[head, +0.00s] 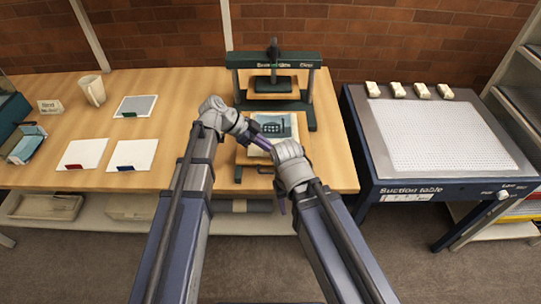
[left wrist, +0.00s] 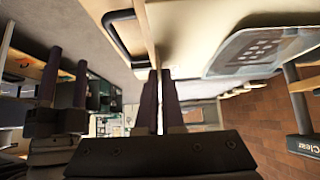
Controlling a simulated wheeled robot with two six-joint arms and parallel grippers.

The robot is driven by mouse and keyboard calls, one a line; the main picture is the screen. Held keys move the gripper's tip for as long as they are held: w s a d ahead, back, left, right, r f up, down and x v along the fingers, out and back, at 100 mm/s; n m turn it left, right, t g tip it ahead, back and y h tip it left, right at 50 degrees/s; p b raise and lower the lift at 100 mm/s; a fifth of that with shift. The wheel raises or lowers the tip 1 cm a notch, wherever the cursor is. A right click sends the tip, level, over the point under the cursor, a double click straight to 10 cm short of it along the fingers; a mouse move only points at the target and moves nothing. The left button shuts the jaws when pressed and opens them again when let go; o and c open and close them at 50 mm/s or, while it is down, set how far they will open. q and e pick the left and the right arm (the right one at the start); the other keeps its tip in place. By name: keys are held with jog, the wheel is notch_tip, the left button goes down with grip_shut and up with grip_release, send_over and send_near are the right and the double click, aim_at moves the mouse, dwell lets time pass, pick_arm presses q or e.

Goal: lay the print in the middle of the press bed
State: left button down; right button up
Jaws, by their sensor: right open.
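The print (head: 274,126), a pale sheet with a teal picture, is in front of the green press (head: 314,100), over its pale bed (head: 247,157). My left gripper (head: 262,143) is at the print's front left in the head view and overlaps its edge there. In the left wrist view the print (left wrist: 265,50) is to the right of the left fingers (left wrist: 160,75), which are close together with a narrow gap. I cannot tell whether they touch it. My right gripper (head: 281,203) is open, pointing down in front of the bed. My grippers hide part of the bed.
A suction table (head: 450,140) with several pale blocks stands at the right. At the left of the wooden table are small cards (head: 132,153), a framed sheet (head: 136,106) and a mug (head: 92,90). The tabletop between the cards and the press is mostly clear.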

pick_arm(q)
jog(key=shift+f+b, duration=0.3)
jog(key=shift+f, duration=0.5)
pick_arm(e)
jog(key=shift+f, duration=0.8)
pick_arm(q)
jog(key=shift+f, duration=0.2)
jog(key=c, duration=1.1)
grip_release()
jog(key=shift+o, duration=0.2)
pick_arm(e)
jog(key=shift+f, duration=0.15)
pick_arm(q)
jog(key=shift+r, duration=0.15)
